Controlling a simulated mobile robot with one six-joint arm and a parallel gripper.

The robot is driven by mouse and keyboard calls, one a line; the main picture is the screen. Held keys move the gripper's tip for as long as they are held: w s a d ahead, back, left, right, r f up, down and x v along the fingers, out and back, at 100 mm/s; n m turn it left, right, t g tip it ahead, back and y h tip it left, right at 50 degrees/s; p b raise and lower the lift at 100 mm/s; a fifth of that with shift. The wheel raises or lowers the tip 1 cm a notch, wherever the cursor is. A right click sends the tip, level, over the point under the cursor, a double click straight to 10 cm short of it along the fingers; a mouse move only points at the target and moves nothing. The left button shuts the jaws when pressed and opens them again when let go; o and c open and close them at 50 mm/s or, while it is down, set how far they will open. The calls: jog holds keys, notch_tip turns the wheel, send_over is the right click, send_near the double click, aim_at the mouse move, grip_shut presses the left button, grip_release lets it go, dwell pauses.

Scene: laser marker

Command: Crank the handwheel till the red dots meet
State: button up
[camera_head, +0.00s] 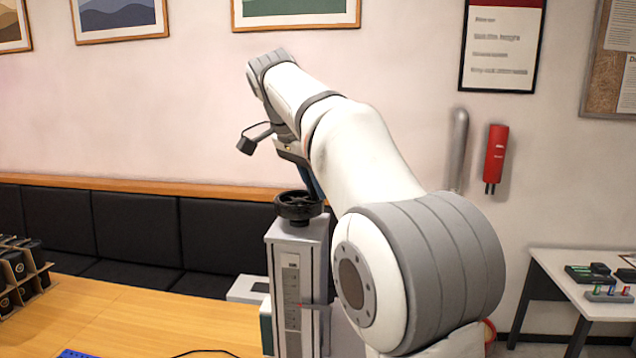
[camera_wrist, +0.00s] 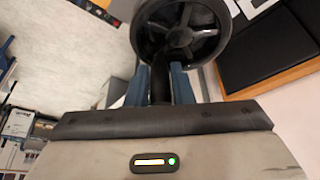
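The laser marker's column (camera_head: 297,290) stands in the middle of the head view, with a scale on its front. A black spoked handwheel (camera_head: 298,207) sits on top of it; it also shows at the top of the wrist view (camera_wrist: 180,32). Its black crank handle (camera_wrist: 160,85) points toward the wrist camera. My gripper (camera_wrist: 160,75) has its blue fingers on either side of this handle, seemingly closed against it. In the head view my gripper is mostly behind my arm. A small red spot shows on the column front (camera_head: 299,305); I cannot make out two separate dots.
The wooden table (camera_head: 130,320) carries a compartment rack (camera_head: 25,270) at left and a blue item at the front edge. A black bench (camera_head: 135,230) runs along the wall behind. A white side table (camera_head: 585,300) stands at right. The air above the wheel holds my arm.

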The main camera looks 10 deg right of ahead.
jog(key=o, duration=0.4)
jog(key=shift+p+v, duration=0.6)
jog(key=shift+v, duration=3.35)
jog(key=shift+s+f, duration=0.1)
